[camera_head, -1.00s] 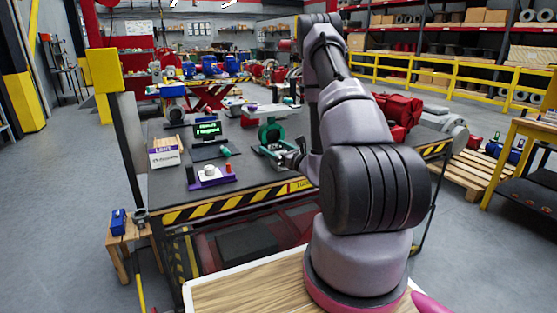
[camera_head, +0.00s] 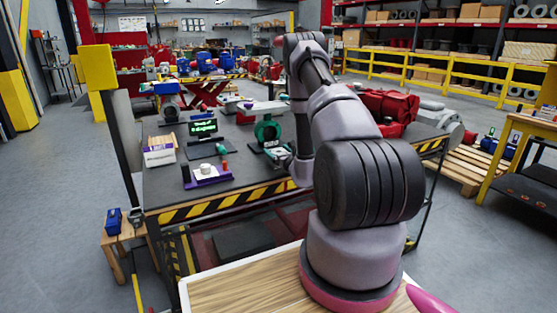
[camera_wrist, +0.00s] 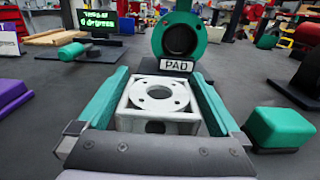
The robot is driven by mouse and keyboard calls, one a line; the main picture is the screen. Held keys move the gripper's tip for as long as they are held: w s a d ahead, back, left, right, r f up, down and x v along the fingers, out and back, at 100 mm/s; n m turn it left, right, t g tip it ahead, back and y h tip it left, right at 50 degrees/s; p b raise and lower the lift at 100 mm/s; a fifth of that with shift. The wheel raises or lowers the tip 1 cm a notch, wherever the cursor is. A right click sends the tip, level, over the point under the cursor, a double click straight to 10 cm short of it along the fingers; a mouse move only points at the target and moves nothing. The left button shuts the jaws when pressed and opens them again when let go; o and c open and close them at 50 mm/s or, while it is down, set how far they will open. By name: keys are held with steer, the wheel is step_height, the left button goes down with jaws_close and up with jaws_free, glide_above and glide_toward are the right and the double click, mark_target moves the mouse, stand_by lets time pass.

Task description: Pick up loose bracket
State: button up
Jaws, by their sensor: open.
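A pale grey bracket-like piece (camera_wrist: 158,95) with a round flange, a central hole and small bolt holes shows in the wrist view. It sits on the dark tabletop in front of a teal ring stand (camera_wrist: 180,36) with a "PAD" label (camera_wrist: 176,65). My gripper (camera_wrist: 161,72) is open, its two teal-edged fingers to the left and right of the piece. Contact with the fingers cannot be told. In the head view my gripper (camera_head: 284,156) is low over the table by the teal stand (camera_head: 267,132); the piece is hard to make out there.
On the workbench (camera_head: 235,185) are a display (camera_head: 203,127), a purple fixture (camera_head: 207,175) and a white box (camera_head: 159,151). A teal block (camera_wrist: 279,127) lies right of my gripper. A yellow-topped post (camera_head: 97,67) rises at the left.

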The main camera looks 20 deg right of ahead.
steer(key=shift+w, duration=0.85)
jaws_close()
steer(key=shift+r, duration=0.1)
step_height(320, 180, up, 10)
steer(key=shift+f, duration=0.1)
